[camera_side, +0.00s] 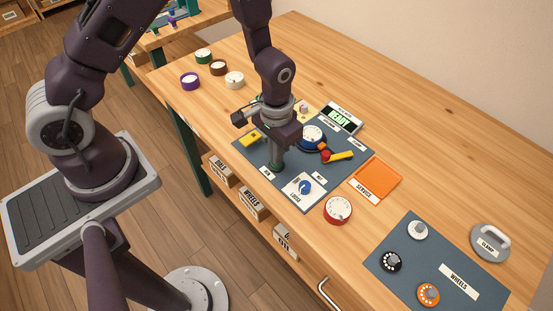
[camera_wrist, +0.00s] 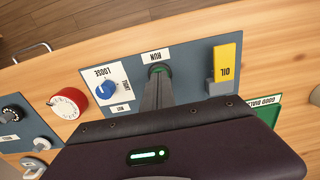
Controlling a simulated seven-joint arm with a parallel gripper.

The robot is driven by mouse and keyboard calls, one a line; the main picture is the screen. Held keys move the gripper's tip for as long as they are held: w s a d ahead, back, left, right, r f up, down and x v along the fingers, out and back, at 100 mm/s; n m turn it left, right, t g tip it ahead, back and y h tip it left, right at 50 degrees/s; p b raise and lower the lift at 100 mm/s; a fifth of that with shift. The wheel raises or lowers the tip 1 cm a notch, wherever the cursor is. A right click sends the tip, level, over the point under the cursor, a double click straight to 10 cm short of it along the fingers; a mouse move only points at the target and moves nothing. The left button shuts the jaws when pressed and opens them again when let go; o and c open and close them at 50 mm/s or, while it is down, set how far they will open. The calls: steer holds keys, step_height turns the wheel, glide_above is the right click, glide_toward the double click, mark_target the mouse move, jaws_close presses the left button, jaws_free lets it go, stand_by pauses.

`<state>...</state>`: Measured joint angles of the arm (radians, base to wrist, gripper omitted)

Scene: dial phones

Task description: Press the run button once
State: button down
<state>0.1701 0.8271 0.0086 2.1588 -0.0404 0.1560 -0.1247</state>
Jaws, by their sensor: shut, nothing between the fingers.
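The run button (camera_wrist: 158,69) is a small round dark green button beside its white "RUN" label (camera_wrist: 156,55) on the grey-blue mat. My gripper (camera_wrist: 157,80) is shut and empty, its fingers pointing down at the button and covering part of it. In the side view my gripper (camera_side: 276,165) stands upright over the mat's front edge, its tips at the button. I cannot tell whether the tips touch or press it. A display (camera_side: 340,118) at the back of the mat reads "READY".
A white card with a blue knob (camera_side: 305,187) marked "LOOSE" lies beside the button. A yellow oil piece (camera_wrist: 226,65) is on its other side. A blue round dial (camera_side: 312,132) and a yellow-handled tool (camera_side: 340,156) lie behind. A red dial (camera_side: 338,208) stands off the mat.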

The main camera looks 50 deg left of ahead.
step_height(320, 180, up, 13)
stand_by(1.1)
steer(key=s+a+r+t, duration=0.2)
steer(key=s+r, duration=0.2)
steer(key=r, duration=0.3)
steer(key=s+a+r+t, duration=0.1)
steer(key=s+r, duration=0.2)
steer(key=r, duration=0.4)
steer(key=s+a+r+t, duration=0.2)
steer(key=s+r, duration=0.1)
steer(key=s, duration=0.7)
steer(key=shift+s+a+r+t, duration=0.2)
steer(key=shift+t, duration=0.1)
